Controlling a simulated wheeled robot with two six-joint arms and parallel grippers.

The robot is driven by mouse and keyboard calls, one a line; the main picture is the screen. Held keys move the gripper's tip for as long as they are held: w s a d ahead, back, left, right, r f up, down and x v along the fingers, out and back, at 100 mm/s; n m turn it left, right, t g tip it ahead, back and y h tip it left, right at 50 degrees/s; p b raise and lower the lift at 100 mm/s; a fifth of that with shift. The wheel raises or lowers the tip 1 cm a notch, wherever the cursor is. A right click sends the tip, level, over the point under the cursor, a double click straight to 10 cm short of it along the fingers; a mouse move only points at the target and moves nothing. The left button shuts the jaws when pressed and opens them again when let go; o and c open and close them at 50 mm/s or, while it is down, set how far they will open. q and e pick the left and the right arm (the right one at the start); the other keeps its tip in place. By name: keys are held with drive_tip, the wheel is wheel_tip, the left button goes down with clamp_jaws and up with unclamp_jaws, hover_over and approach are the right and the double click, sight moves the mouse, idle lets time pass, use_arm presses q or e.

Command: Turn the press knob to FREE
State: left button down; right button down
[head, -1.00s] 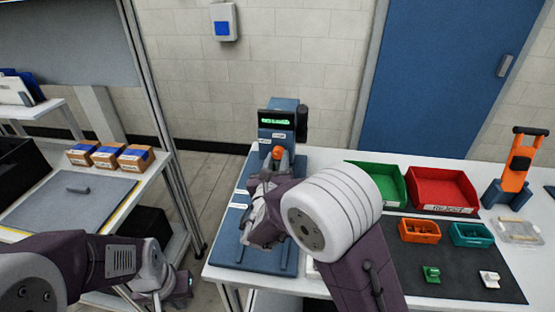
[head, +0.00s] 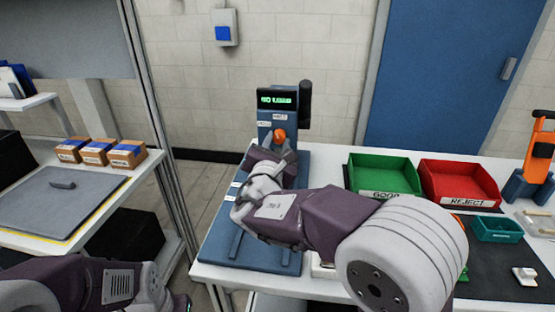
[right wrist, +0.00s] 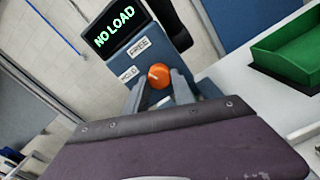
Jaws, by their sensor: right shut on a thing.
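The orange press knob (head: 279,135) is on the front of the blue press (head: 265,135). In the right wrist view the knob (right wrist: 159,76) has a small pale mark; its exact direction is hard to tell. The FREE label (right wrist: 139,47) is above left of the knob, the HOLD label (right wrist: 129,73) to its left. The press display (right wrist: 114,27) reads NO LOAD in green. My right gripper (head: 278,145) is shut on the knob, one finger on each side. My left arm shows at the lower left of the head view; its fingers are out of view.
A green GOOD bin (head: 383,178) and a red REJECT bin (head: 460,184) stand right of the press. A dark upright cylinder (head: 305,100) is at the press's right side. A teal tray (head: 496,229) is on the dark mat. Cartons (head: 98,152) are on the left bench.

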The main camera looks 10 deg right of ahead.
drive_tip(key=m+b, duration=0.3)
drive_tip(key=b, duration=0.1)
drive_tip(key=shift+f+b, duration=0.2)
drive_tip(key=shift+b, duration=0.1)
drive_tip(key=shift+r+m+b, duration=0.2)
drive_tip(key=shift+m+b, duration=0.4)
drive_tip(key=shift+b, duration=0.05)
drive_tip(key=c, duration=1.1)
unclamp_jaws()
drive_tip(key=shift+o, duration=0.2)
